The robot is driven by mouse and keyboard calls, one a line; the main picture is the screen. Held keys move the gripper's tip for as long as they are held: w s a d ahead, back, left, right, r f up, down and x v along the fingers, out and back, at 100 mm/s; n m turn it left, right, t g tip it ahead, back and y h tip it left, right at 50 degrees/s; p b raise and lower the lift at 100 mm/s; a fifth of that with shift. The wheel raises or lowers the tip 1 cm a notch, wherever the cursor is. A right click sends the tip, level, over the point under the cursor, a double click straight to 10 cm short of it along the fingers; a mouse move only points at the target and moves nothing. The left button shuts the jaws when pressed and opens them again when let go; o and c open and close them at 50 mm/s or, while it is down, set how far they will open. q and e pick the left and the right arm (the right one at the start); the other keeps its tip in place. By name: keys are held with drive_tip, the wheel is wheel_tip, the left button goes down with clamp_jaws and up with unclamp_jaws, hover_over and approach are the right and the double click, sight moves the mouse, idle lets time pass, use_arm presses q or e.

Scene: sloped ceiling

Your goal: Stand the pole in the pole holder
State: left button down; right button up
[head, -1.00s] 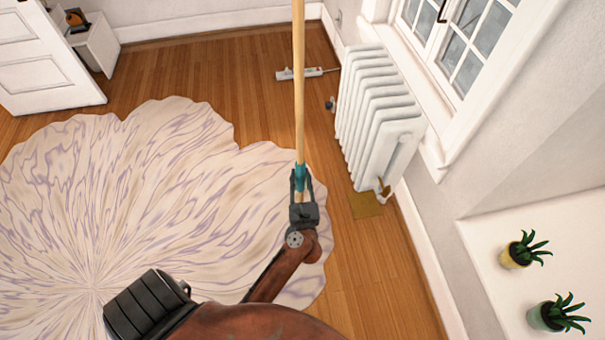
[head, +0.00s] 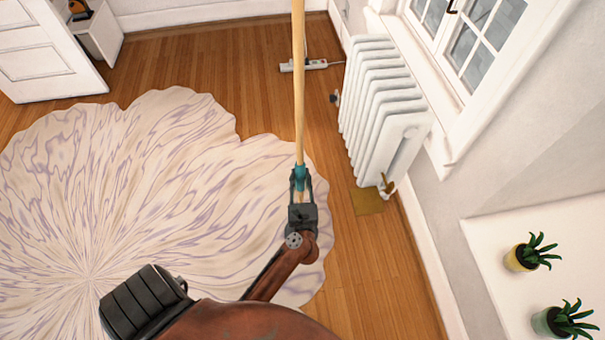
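The pole (head: 299,80) is a long, light wooden rod with a teal section (head: 300,174) near its lower visible end. In the head view it runs up the middle and out past the top edge. My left gripper (head: 300,182) has its fingers closed around the pole at the teal section. A short bit of wood shows between the fingers below it. I cannot make out a pole holder in this view. My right gripper is out of view.
A white radiator (head: 384,110) stands right of the pole under a window. A brown mat (head: 367,201) lies by its foot. A power strip (head: 303,65) lies behind. Potted plants (head: 528,256) are at right. A large pale rug (head: 150,190) covers open floor at left.

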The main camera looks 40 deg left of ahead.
sight(301, 189)
use_arm(q)
drive_tip(key=shift+a+f+b, duration=0.1)
drive_tip(key=shift+f+b, duration=1.55)
drive_tip(key=shift+f, duration=0.95)
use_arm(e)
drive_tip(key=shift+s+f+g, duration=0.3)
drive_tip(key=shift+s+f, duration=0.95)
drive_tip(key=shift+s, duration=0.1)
use_arm(q)
drive_tip(key=shift+f+b, duration=0.35)
drive_tip(key=shift+f, duration=0.05)
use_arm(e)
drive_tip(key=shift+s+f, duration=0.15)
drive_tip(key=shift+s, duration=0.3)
use_arm(q)
drive_tip(key=c, duration=2.1)
unclamp_jaws()
drive_tip(key=shift+r, duration=0.1)
drive_tip(key=o, duration=0.6)
drive_tip(key=shift+c, duration=0.2)
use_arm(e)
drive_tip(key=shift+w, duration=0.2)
